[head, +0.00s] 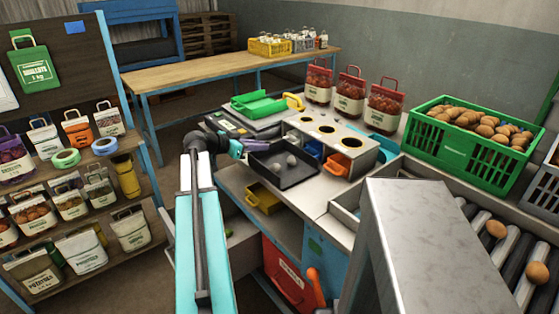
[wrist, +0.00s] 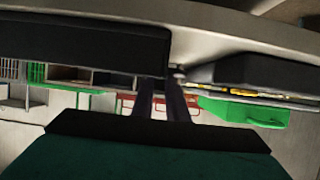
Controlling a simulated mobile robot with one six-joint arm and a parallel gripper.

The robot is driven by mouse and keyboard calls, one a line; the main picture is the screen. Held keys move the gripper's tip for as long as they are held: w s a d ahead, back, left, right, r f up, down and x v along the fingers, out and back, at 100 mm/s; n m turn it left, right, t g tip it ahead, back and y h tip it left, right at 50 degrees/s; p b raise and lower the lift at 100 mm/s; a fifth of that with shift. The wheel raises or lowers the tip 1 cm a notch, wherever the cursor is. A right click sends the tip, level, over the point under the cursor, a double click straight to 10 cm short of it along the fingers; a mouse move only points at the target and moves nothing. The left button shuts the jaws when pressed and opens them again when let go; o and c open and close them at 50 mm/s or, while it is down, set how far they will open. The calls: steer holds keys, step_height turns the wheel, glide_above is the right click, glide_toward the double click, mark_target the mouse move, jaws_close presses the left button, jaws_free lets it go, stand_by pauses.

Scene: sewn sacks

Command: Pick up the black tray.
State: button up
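The black tray (head: 285,177) lies on the bench in the head view, left of the white unit with round holes. In the wrist view two dark fingers (wrist: 162,98) stand close together with a narrow gap. Their tips meet a large black shape, which looks like the tray (wrist: 80,42). Whether the tray's wall is between the fingers is hidden.
A scale (head: 243,122) with a green scoop (head: 258,104) stands just behind my gripper. The white unit (head: 335,145) with orange and blue bins is close to the tray's right. A green crate of potatoes (head: 455,160) is farther right. A yellow bin (head: 264,199) is below the bench edge.

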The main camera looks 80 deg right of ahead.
steer(key=shift+x, duration=0.9)
jaws_close()
steer(key=shift+r, duration=0.15)
